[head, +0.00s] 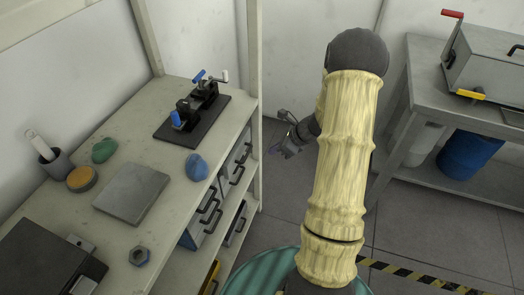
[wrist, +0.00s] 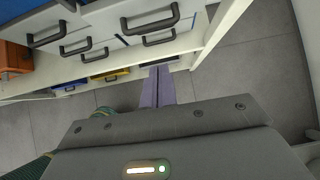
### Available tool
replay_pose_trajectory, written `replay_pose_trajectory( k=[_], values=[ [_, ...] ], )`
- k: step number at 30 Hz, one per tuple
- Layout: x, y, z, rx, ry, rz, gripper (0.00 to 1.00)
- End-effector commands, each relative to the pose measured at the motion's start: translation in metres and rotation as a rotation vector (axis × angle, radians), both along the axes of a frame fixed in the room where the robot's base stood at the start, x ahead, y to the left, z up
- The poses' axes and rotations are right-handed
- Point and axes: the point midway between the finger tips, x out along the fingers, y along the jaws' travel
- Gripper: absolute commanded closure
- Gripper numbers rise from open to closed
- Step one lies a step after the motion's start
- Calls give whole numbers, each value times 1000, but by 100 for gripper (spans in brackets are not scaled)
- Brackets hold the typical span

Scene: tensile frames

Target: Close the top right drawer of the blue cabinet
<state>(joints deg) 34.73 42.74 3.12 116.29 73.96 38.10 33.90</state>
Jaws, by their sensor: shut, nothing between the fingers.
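The blue cabinet (head: 190,238) is built under the bench at left, with grey-white drawer fronts and dark bar handles on its right-facing side. In the wrist view, several drawer fronts with dark handles show along the top. An upper drawer front (wrist: 178,12) carries a handle near the top middle. I cannot tell surely how far any drawer stands out. My gripper (head: 284,150) is right of the bench, apart from the drawers in the head view. In the wrist view its purple-grey fingers (wrist: 158,72) are shut and empty, pointing toward the shelf below the drawers.
The bench top (head: 110,125) holds a black clamp fixture (head: 192,118), a blue lump (head: 196,167) and a grey plate (head: 131,192). A lower shelf holds a yellow bin (head: 210,278). A grey metal table (head: 420,110) stands at right. Grey floor between is open.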

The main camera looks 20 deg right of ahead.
Motion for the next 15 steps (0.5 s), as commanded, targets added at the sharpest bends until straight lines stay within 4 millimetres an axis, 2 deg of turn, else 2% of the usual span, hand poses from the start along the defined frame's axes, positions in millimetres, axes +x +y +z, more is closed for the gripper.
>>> replay_pose_trajectory(
  k=[1,7,15],
  values=[
    [-4,-3,11,-1,-2,2,100],
    [-17,-13,37,-1,-2,15,100],
    [-23,-17,45,1,1,20,100]
  ],
)
